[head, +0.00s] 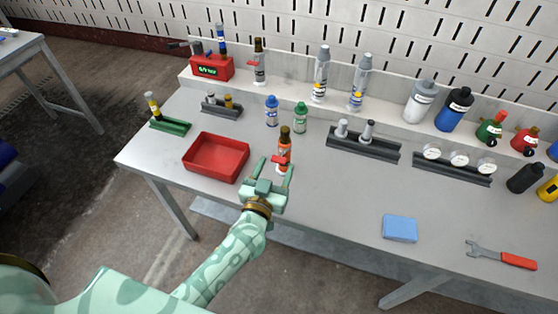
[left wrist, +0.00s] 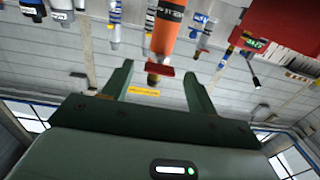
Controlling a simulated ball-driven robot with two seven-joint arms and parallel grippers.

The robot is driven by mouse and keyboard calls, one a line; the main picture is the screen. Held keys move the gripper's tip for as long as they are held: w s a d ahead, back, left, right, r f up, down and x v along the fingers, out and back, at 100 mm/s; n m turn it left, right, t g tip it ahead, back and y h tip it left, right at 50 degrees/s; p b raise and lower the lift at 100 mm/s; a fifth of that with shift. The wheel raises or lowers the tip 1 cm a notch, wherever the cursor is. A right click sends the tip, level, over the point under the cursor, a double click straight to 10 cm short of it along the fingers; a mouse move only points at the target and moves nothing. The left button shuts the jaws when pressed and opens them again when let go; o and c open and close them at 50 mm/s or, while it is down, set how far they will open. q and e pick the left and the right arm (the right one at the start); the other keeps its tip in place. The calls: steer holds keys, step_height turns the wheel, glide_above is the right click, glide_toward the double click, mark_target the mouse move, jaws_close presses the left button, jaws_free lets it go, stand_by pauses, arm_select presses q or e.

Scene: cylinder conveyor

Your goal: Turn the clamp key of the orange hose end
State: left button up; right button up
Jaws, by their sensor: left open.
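The orange hose end (head: 285,146) stands upright on the grey bench, with a dark top and a red clamp key (head: 278,159) low on its side. In the left wrist view the orange hose end (left wrist: 165,36) hangs upside down, with the red clamp key (left wrist: 160,72) across it. My left gripper (head: 275,170) is open right at the hose end's near side. In the left wrist view its two fingers (left wrist: 160,80) stand apart, with the key between them in the picture. Whether a finger touches the key cannot be told. My right gripper is not in view.
A red tray (head: 186,152) lies left of the hose end. A green bottle (head: 301,117) and a blue bottle (head: 271,111) stand behind it. A dark rack (head: 362,152) is at the right. A blue sponge (head: 400,228) and a wrench (head: 515,260) lie front right, with clear bench between.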

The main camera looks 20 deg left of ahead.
mark_target(278, 159)
arm_select(q)
steer(key=shift+w, duration=1.65)
steer(key=c, duration=1)
